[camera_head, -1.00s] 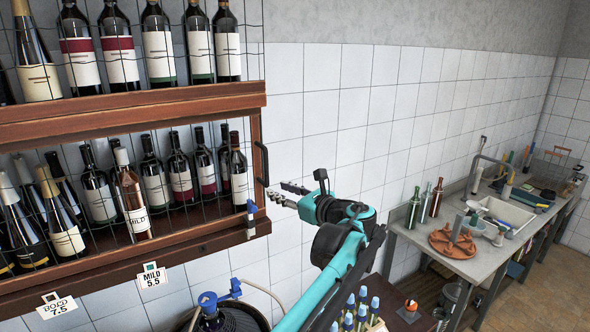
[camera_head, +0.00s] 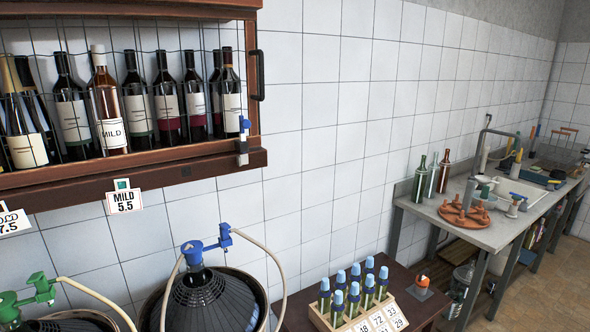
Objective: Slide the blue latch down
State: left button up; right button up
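The blue latch (camera_head: 244,124) is at the lower right corner of the wooden wine cabinet (camera_head: 140,168). Its blue knob is at the top of a pale upright plate (camera_head: 242,147). The cabinet's wire-mesh front is across the bottles, and a dark handle (camera_head: 257,75) is on the right side of its frame, above the latch. Nothing touches the latch. Neither of my grippers is in view.
Below the cabinet stand a dark demijohn with a blue tap (camera_head: 193,252) and another with a green tap (camera_head: 40,290), both with hoses. A bottle crate (camera_head: 390,318) is on a brown table. A steel sink bench (camera_head: 480,235) is at right.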

aim_at(245, 124)
jog(key=j+u, duration=0.2)
jog(key=u, duration=0.15)
jog(key=k+j+u, duration=0.1)
jog(key=j+u, duration=0.4)
jog(key=u, duration=0.2)
